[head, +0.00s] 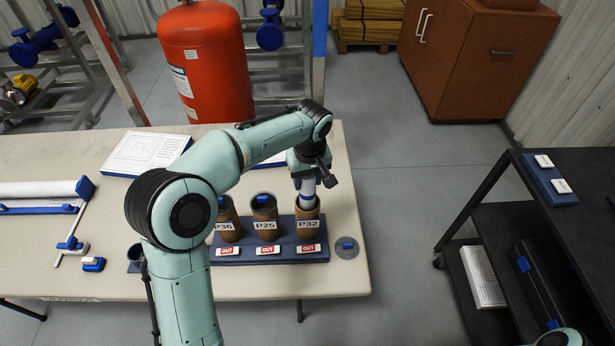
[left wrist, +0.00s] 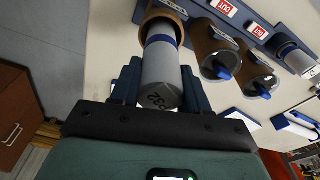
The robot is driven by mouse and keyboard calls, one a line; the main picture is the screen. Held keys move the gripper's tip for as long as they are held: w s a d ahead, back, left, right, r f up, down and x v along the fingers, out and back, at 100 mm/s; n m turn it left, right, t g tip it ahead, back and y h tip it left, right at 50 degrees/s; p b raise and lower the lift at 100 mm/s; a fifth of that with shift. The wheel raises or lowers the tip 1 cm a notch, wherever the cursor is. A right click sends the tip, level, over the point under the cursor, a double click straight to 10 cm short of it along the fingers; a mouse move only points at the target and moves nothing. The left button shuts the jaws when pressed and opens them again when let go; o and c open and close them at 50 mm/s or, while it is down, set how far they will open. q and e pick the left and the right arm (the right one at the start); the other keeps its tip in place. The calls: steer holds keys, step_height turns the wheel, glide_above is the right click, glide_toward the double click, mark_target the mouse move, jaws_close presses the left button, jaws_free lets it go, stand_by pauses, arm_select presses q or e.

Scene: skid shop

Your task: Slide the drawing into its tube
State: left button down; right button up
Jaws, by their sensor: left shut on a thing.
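My left gripper (head: 312,174) is shut on a rolled drawing (head: 308,190), pale grey with a blue band. It is above the brown tube (head: 307,222) labelled P32, at the right end of a blue rack (head: 284,249). In the left wrist view the roll (left wrist: 161,72) shows P32 on its end, and its far end appears to be inside the mouth of the tube (left wrist: 164,13). How deep it sits is hidden. A round grey cap (head: 346,247) with a blue tab lies right of the rack. My right gripper is not in view.
Capped tubes P25 (head: 265,225) and P36 (head: 228,226) stand beside P32, with red OUT tags in front. A printed sheet (head: 147,153) lies behind left on the table (head: 60,270). A dark cart (head: 490,220) stands at right, with floor between.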

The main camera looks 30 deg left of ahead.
mark_target(307, 195)
arm_select(q)
steer(key=shift+f+b, duration=1.8)
steer(key=shift+f, duration=1.75)
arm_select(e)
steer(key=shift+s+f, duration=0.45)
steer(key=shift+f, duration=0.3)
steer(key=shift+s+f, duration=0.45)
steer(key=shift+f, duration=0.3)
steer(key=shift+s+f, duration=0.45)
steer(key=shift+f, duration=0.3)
arm_select(q)
steer(key=shift+c, duration=0.4)
jaws_free()
steer(key=shift+r, duration=0.1)
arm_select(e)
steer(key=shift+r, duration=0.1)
arm_select(q)
steer(key=shift+r+p, duration=2)
steer(key=shift+r, duration=1.45)
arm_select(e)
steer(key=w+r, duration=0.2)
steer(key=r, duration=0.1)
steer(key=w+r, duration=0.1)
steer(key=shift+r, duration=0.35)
